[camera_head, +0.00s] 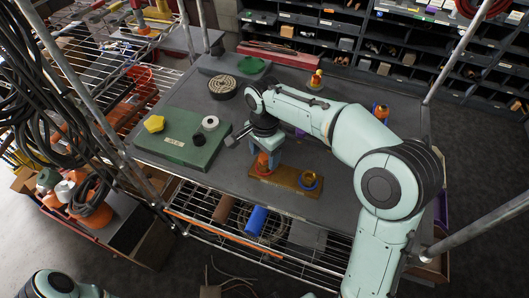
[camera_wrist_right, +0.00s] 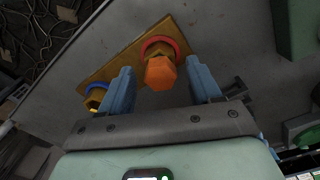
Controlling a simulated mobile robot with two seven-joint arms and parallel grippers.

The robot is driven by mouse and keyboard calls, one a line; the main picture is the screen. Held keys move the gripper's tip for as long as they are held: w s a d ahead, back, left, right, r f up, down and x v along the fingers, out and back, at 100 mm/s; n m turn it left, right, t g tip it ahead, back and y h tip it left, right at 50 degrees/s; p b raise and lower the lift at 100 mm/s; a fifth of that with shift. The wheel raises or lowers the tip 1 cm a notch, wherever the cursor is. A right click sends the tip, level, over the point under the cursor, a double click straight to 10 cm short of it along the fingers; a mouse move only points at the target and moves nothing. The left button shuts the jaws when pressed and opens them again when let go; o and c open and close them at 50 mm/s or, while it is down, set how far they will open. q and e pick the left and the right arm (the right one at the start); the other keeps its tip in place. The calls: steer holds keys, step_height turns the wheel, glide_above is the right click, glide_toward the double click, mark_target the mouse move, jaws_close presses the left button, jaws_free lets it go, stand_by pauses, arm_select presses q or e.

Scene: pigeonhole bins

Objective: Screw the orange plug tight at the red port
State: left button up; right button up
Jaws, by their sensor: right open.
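The orange plug (camera_wrist_right: 160,74) has a hexagonal head and stands in the red-ringed port (camera_wrist_right: 154,44) on a brass-coloured plate (camera_wrist_right: 110,62). How deep it sits I cannot tell. In the head view the plug (camera_head: 262,164) is partly hidden by my right gripper (camera_head: 266,156). The right gripper's pale blue fingers (camera_wrist_right: 160,80) are open, one on each side of the plug, with gaps visible in the wrist view. A second port with a blue ring (camera_wrist_right: 95,89) is on the same plate (camera_head: 287,179). My left gripper is not in view.
A round coil (camera_head: 222,86) and small orange-and-yellow fittings (camera_head: 316,80) (camera_head: 380,111) stand farther back. Pigeonhole bins (camera_head: 395,55) are behind. Metal posts flank the table.

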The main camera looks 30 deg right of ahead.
steer(key=n, duration=0.5)
steer(key=shift+n, duration=0.3)
steer(key=shift+d, duration=0.1)
